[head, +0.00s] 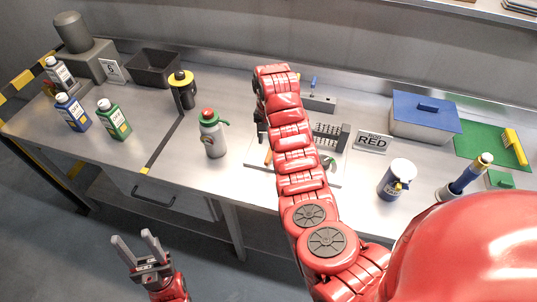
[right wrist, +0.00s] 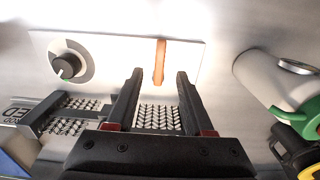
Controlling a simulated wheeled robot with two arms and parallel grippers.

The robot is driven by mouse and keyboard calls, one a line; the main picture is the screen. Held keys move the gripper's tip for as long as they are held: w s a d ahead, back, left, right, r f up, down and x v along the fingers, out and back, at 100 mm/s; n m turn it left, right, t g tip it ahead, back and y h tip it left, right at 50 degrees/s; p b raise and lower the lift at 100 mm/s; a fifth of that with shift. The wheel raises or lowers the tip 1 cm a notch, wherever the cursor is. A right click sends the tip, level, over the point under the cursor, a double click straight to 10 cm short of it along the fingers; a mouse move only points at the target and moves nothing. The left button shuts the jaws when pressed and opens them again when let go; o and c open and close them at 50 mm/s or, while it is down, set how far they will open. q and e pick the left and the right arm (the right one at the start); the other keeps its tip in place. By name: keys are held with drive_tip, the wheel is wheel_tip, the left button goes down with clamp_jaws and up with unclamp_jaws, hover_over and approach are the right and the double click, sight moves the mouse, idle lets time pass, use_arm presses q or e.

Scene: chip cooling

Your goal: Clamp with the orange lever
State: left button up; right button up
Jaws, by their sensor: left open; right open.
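The orange lever (right wrist: 160,62) stands on a pale plate (right wrist: 110,48) in the right wrist view. In the head view a small part of the lever (head: 268,157) shows left of my right arm. My right gripper (right wrist: 160,75) is open and empty. Its fingertips lie to either side of the lever's lower end in the picture; whether they are level with it in depth I cannot tell. A black knob (right wrist: 67,68) sits on the same plate to the left. In the head view my right arm hides most of the right gripper and plate. My left gripper (head: 140,252) is open and empty, in front of the bench.
A grey bottle with red cap and green handle (head: 213,138) stands left of the fixture. A blue-lidded box (head: 425,118) and white-and-blue canister (head: 397,180) stand further right.

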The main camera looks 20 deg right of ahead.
sight(268, 156)
wheel_tip(268, 156, down, 3)
drive_tip(key=shift+r+b, duration=0.2)
drive_tip(key=shift+b, duration=0.15)
wheel_tip(268, 156, down, 4)
drive_tip(key=shift+r+p, duration=0.2)
drive_tip(key=shift+p, duration=1.05)
drive_tip(key=shift+f, duration=0.9)
clamp_jaws()
